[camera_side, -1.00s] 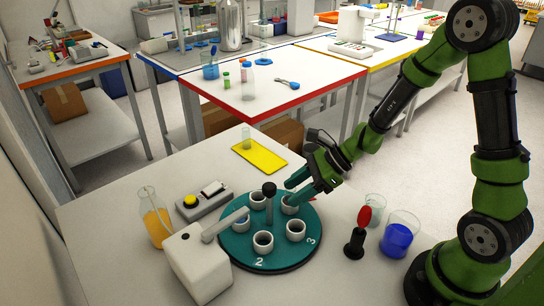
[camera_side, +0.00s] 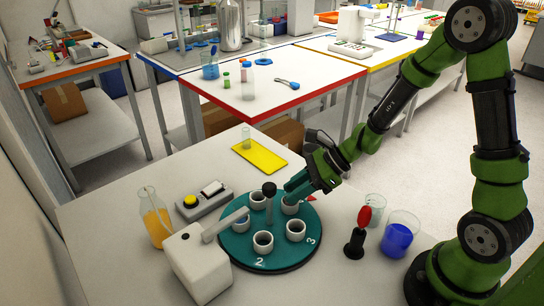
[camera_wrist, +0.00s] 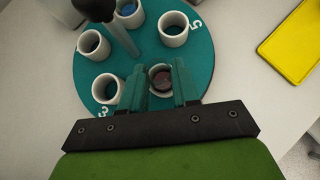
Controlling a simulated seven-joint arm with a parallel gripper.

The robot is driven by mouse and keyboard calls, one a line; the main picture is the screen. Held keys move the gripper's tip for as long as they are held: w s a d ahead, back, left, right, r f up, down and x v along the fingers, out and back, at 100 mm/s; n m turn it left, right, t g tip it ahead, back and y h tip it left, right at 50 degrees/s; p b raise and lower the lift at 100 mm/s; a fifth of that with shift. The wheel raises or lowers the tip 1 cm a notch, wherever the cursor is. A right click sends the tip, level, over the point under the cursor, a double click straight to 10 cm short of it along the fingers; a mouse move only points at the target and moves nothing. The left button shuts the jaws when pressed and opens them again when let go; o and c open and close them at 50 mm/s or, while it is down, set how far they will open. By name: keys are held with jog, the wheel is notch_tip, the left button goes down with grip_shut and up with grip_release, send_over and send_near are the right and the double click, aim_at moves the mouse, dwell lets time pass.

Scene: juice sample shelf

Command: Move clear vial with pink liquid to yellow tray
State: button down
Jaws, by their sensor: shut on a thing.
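My gripper (camera_wrist: 164,76) is at a white cup (camera_wrist: 155,69) on the round teal carousel (camera_side: 240,248), its fingers shut on the vial with pink liquid (camera_wrist: 162,80). Only the vial's round top with dark pinkish contents shows between the fingers; the rest is hidden in the cup. In the side view my gripper (camera_side: 290,197) covers the vial. The yellow tray (camera_side: 262,158) lies flat behind the carousel; it also shows at the right of the wrist view (camera_wrist: 300,45). A small clear vial (camera_side: 247,138) stands at the tray's far left corner.
The carousel has several white cups and a central dark-knobbed post (camera_side: 269,192). A white device (camera_side: 197,265) reaches an arm over it. A flask with orange liquid (camera_side: 156,220) and a button box (camera_side: 204,200) are left. A red-topped stand (camera_side: 357,235) and blue beaker (camera_side: 398,238) are right.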

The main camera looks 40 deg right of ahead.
jog(key=shift+r, duration=0.75)
dwell(0.4)
jog(key=shift+r, duration=1.4)
jog(key=w+d+m+t+h, duration=0.1)
jog(key=w+d+m, duration=0.1)
jog(key=d, duration=0.7)
jog(key=shift+w+d+f, duration=0.15)
jog(key=shift+w+f, duration=0.8)
jog(key=shift+w, duration=1.7)
jog(key=shift+w+d+f, duration=0.2)
jog(key=shift+w+f, duration=0.75)
jog(key=shift+w, duration=1.65)
jog(key=shift+w+d+f, duration=0.15)
jog(key=shift+w+f, duration=0.8)
jog(key=shift+w, duration=1.7)
jog(key=c, duration=0.8)
grip_release()
jog(key=shift+f, duration=0.15)
